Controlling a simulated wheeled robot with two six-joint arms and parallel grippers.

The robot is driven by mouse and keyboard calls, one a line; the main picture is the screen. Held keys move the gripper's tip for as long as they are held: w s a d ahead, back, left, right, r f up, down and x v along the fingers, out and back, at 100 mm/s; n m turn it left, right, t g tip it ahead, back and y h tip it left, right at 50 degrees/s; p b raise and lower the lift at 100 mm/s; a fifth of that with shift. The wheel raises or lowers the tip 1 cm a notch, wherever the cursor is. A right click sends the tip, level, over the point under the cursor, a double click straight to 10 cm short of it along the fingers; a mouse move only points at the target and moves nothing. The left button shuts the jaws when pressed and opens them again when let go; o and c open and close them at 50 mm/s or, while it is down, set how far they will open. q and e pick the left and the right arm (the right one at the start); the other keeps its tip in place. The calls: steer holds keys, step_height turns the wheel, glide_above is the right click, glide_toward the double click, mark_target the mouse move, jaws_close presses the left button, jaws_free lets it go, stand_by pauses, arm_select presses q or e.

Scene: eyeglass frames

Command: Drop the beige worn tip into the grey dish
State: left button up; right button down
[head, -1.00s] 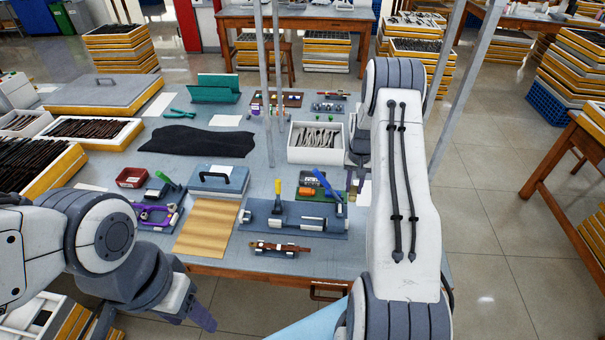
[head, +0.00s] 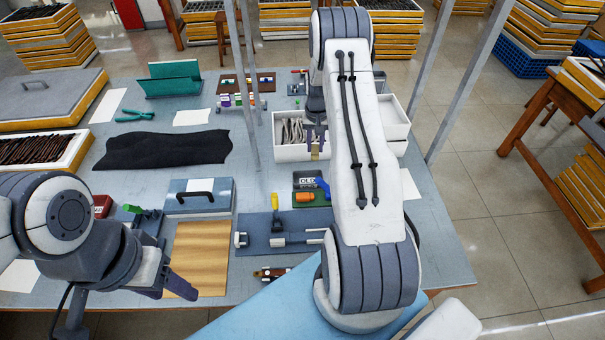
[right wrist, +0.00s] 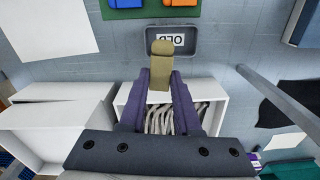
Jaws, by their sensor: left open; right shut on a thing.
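My right gripper (head: 316,140) is shut on the beige worn tip (head: 315,154), which hangs in front of a white box in the head view. In the right wrist view the tip (right wrist: 161,55) sticks out between the purple fingers (right wrist: 160,85). The grey dish (head: 300,174), with a label reading OLD, lies on the table in front of that box. In the right wrist view the tip overlaps the near part of the dish (right wrist: 211,42); it is held above the table. My left gripper (head: 180,284) is open and empty at the table's front left.
The white box (head: 287,151) with pale strips stands behind the dish, another white box (head: 397,118) to its right. A green mat (head: 323,203) with orange and blue items lies in front. A grey post (head: 245,90) rises at left.

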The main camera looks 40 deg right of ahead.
mark_target(314, 148)
steer(key=shift+w+a+f+b, duration=0.15)
steer(key=shift+f+b, duration=0.25)
steer(key=shift+f, duration=0.25)
step_height(314, 148, down, 4)
steer(key=b, duration=0.2)
steer(key=shift+f+b, duration=0.25)
steer(key=shift+b, duration=0.1)
steer(key=c, duration=0.5)
jaws_free()
steer(key=shift+c, duration=0.2)
steer(key=shift+r, duration=0.15)
step_height(314, 148, up, 10)
steer(key=shift+r+b, duration=0.1)
steer(key=shift+b, duration=1.15)
